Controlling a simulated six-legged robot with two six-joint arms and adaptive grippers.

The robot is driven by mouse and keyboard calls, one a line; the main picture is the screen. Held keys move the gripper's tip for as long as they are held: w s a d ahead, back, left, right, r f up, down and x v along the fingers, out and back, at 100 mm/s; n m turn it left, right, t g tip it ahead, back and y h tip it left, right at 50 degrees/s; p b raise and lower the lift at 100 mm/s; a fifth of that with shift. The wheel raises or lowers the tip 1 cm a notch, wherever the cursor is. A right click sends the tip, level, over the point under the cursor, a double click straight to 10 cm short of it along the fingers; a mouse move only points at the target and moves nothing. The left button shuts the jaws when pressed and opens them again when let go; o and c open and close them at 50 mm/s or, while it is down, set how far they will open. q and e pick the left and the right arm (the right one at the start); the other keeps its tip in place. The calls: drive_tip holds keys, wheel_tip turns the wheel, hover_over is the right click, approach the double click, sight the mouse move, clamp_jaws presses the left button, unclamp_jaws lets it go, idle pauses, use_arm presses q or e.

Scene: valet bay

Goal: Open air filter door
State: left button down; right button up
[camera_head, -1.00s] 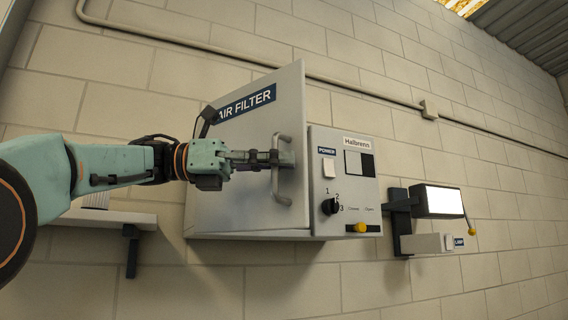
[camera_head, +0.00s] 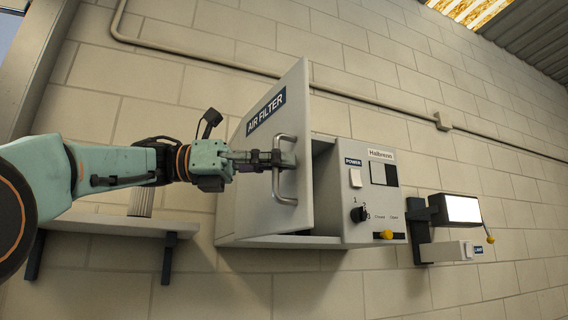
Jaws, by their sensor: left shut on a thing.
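The air filter door (camera_head: 262,190) is a pale grey panel with a dark blue "AIR FILTER" label (camera_head: 266,110). It stands swung out from the grey wall cabinet (camera_head: 372,205), and a dark gap shows between its right edge and the control panel. A grey bar handle (camera_head: 281,172) stands upright near the door's right edge. My left gripper (camera_head: 282,160) comes in from the left and is shut on the handle. Its fingers hide part of the handle's middle. My right gripper is not in view.
The control panel has a white power switch (camera_head: 355,178), a black knob (camera_head: 358,214) and a yellow-tipped lever (camera_head: 386,235). A lamp (camera_head: 461,209) on a bracket is to its right. A shelf (camera_head: 121,225) with a ribbed cylinder (camera_head: 142,195) is at the left, behind my arm.

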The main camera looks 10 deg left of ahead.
use_arm(q)
drive_tip(key=shift+r, duration=0.3)
drive_tip(key=shift+s+a, duration=0.1)
drive_tip(key=shift+a, duration=0.1)
drive_tip(key=shift+s+a, duration=0.2)
drive_tip(key=shift+a, duration=0.1)
drive_tip(key=c, duration=1.8)
unclamp_jaws()
drive_tip(key=shift+a, duration=0.1)
drive_tip(key=shift+c, duration=0.2)
drive_tip(key=shift+o, duration=0.6)
drive_tip(key=shift+s+a+f, duration=0.15)
drive_tip(key=shift+a, duration=0.25)
drive_tip(key=shift+d, duration=0.1)
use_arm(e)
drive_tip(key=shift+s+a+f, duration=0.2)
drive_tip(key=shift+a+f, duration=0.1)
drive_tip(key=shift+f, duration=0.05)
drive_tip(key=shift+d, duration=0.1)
